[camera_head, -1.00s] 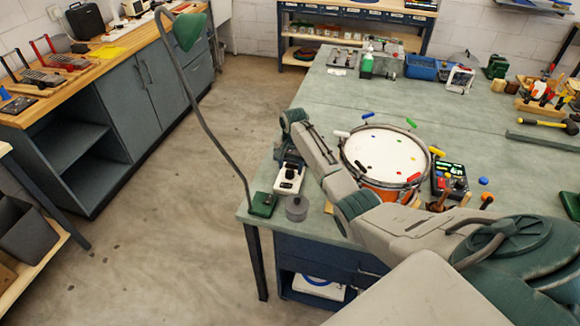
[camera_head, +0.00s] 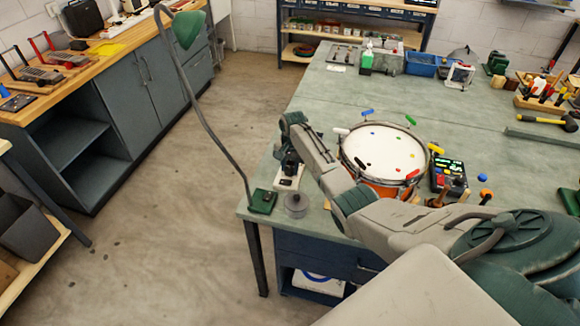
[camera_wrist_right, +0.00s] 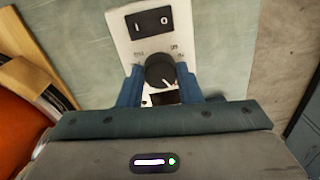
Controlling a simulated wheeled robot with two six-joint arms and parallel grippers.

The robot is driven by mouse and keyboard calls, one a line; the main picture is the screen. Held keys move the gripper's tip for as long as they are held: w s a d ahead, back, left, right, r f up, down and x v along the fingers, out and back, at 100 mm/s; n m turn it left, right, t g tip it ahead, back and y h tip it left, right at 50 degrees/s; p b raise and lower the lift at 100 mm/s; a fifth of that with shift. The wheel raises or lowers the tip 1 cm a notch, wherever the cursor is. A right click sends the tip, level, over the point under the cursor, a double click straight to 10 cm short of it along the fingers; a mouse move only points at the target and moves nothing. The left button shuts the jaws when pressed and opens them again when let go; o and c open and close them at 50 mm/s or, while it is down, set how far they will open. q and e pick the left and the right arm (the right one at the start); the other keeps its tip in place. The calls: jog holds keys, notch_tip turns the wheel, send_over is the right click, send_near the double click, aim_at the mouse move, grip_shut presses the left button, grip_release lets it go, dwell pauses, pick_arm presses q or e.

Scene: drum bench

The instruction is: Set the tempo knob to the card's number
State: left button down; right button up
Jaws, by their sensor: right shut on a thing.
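The tempo knob (camera_wrist_right: 160,72) is a round black dial with a white pointer line on a white box (camera_wrist_right: 124,40). In the right wrist view, the blue fingers of my right gripper (camera_wrist_right: 161,88) are shut on the knob from both sides. The pointer line slants toward the lower right. Scale marks flank the knob, too small to read. In the head view, my right gripper (camera_head: 291,166) is over the white box (camera_head: 289,180) near the bench's left edge. I cannot make out a number card. My left gripper is not in view.
A drum (camera_head: 383,150) with coloured spots and clips stands right of my arm. A black pad with coloured buttons (camera_head: 447,172) is beside it. A green lamp (camera_head: 188,30) rises from a base (camera_head: 262,201) near the box. A grey cylinder (camera_head: 296,204) stands in front of the box.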

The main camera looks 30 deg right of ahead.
jog(key=shift+r+n, duration=0.1)
jog(key=shift+n, duration=0.2)
jog(key=shift+n+p, duration=0.45)
jog(key=shift+n, duration=0.55)
jog(key=n, duration=0.4)
jog(key=shift+w+n+p, duration=0.1)
jog(key=shift+n+p, duration=0.2)
jog(key=shift+p, duration=0.05)
jog(key=n, duration=0.4)
jog(key=shift+w+n+g, duration=0.1)
jog(key=shift+n+g, duration=0.2)
jog(key=shift+n, duration=1.9)
jog(key=o, duration=1)
jog(key=shift+c, duration=0.2)
